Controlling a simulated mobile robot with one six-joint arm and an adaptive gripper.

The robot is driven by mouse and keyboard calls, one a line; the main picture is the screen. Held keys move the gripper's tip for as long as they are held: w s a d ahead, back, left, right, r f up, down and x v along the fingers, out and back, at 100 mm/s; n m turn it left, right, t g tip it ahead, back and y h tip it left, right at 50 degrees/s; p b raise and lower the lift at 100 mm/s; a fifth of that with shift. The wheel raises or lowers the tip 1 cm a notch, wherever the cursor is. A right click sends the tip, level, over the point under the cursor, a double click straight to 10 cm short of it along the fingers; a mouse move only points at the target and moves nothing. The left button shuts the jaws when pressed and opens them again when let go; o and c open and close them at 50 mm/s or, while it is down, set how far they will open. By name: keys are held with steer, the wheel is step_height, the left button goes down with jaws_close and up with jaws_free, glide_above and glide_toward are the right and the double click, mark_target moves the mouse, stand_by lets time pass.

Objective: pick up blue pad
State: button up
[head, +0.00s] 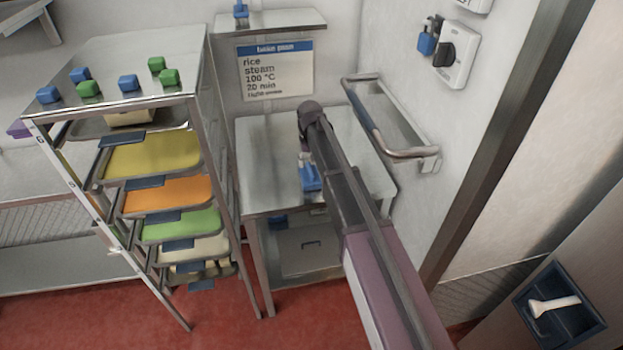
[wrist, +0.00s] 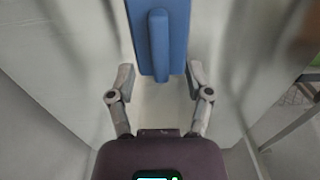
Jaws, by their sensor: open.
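A blue pad with a raised blue grip bar (wrist: 160,47) fills the top middle of the wrist view. My gripper (wrist: 159,80) is open, with one finger on each side below the pad. The lower end of the bar lies between the fingertips, with a gap on both sides. I cannot tell the depth between them. In the head view a blue pad (head: 310,178) is on the steel table (head: 265,165), close beside my arm. My gripper's fingers cannot be made out there.
A tray rack (head: 180,110) with coloured trays stands left of the table, with blue and green blocks on top. A wall rail (head: 375,125) is to the right. A small shelf (head: 275,22) and a sign (head: 275,72) are behind. A blue holder (head: 560,305) is at lower right.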

mark_target(310, 168)
steer(key=shift+w+f+b, duration=0.1)
steer(key=shift+f+b, duration=1.65)
steer(key=shift+f, duration=0.25)
jaws_close()
